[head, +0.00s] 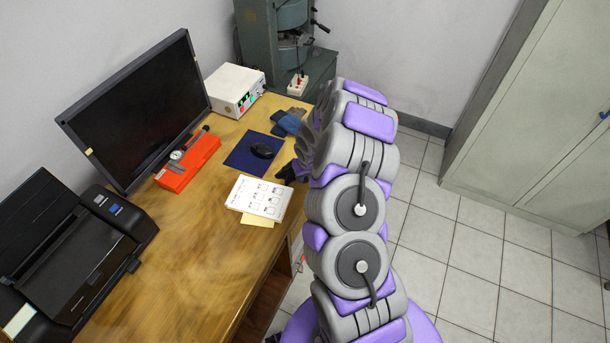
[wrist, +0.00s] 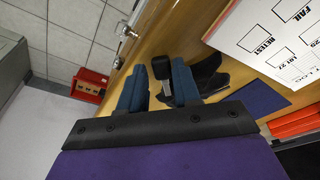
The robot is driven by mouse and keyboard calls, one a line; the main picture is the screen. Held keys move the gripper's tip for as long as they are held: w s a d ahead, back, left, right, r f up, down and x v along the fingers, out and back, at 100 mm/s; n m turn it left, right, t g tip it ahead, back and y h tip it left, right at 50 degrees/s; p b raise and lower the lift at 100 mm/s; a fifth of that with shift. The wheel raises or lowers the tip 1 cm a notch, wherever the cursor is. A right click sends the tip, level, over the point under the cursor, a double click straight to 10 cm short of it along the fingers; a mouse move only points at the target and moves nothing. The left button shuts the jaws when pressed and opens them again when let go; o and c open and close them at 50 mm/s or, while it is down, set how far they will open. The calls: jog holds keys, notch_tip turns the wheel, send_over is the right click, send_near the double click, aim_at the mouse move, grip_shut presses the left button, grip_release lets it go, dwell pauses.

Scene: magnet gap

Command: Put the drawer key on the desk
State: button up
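The desk (head: 185,245) has a wooden top; its edge also shows in the wrist view (wrist: 185,40). My gripper (wrist: 158,64) is over the desk near its front edge, with two blue fingers pointing up the wrist view and a gap between them. A black piece with a grey stem shows in that gap; I cannot tell whether it is held, or is the key. In the head view my arm mostly hides the gripper. A small silver fitting (wrist: 122,29) with a bit of red near it is on the desk's front face; a small red and silver spot (head: 300,262) shows there in the head view.
White printed sheets (head: 260,197), a mouse (head: 262,150) on a blue pad, gloves (head: 287,122), an orange-red case (head: 189,163), a monitor (head: 140,108) and a printer (head: 70,265) occupy the desk. Bare wood lies front of centre. A red box (wrist: 89,85) stands on the floor.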

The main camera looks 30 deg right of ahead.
jog(key=shift+o, duration=1.2)
jog(key=shift+d, duration=0.2)
jog(key=shift+a, duration=0.25)
jog(key=shift+r, duration=0.25)
jog(key=s+a+r+p, duration=0.1)
jog(key=s+a+r, duration=0.15)
jog(key=r, duration=0.55)
jog(key=s+a+r+n+g+p, duration=0.1)
jog(key=s+a+r, duration=0.1)
jog(key=s+r, duration=0.35)
jog(key=s+a+r+p, duration=0.1)
jog(key=s+a+r, duration=0.1)
jog(key=r, duration=0.7)
jog(key=s+a+r+g, duration=0.1)
jog(key=s+a+r, duration=0.2)
jog(key=s, duration=0.7)
jog(key=s+a+r+g, duration=0.1)
jog(key=s+a+r, duration=0.2)
jog(key=s, duration=0.6)
jog(key=s+a+r+g, duration=0.1)
jog(key=s+a+r, duration=0.2)
jog(key=s+r, duration=0.4)
jog(key=s, duration=0.3)
jog(key=shift+s, duration=0.35)
jog(key=shift+a, duration=0.1)
